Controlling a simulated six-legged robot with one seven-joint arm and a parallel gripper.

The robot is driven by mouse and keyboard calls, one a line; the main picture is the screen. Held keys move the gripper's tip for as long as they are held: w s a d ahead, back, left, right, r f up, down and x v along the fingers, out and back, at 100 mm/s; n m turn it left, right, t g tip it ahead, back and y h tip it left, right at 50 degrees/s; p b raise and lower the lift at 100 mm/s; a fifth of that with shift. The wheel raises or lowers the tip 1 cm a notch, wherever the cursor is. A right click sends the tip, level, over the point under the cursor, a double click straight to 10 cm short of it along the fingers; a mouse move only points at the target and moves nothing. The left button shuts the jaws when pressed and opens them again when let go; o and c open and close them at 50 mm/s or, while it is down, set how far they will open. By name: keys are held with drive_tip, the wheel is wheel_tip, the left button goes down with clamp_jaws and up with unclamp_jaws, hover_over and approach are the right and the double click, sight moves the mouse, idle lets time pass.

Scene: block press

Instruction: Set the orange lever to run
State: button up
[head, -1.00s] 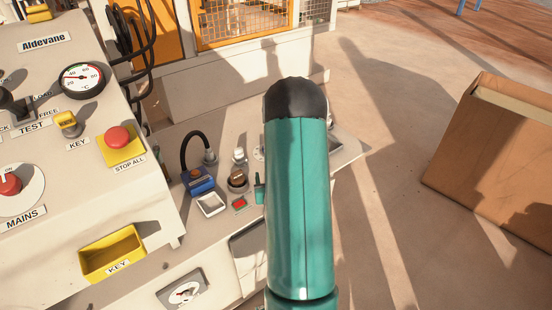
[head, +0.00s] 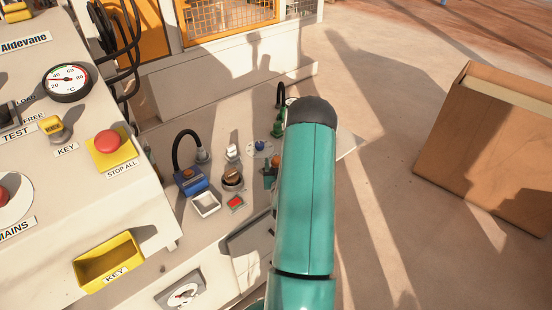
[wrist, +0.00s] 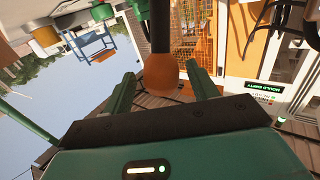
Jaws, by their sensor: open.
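The orange lever's round knob (wrist: 161,76) shows in the wrist view, at the end of a thick dark stem that runs to the top edge. My gripper (wrist: 163,82) is open, with one green finger on each side of the knob. A gap shows on both sides, and nothing is gripped. How deep the knob sits between the fingers is hard to tell. In the head view my teal arm hides most of the lever's place. Only a small teal part of my gripper (head: 270,172) shows at the arm's left edge. The lever's run marking is not readable.
The console holds a red stop button (head: 108,142), a yellow key tray (head: 108,262) and a gauge (head: 67,81). A low panel carries a blue device (head: 190,181) with a black cable, and a red button (head: 236,202). A cardboard box (head: 480,165) stands right on open floor.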

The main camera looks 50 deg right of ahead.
drive_tip(key=shift+x, duration=1.7)
clamp_jaws()
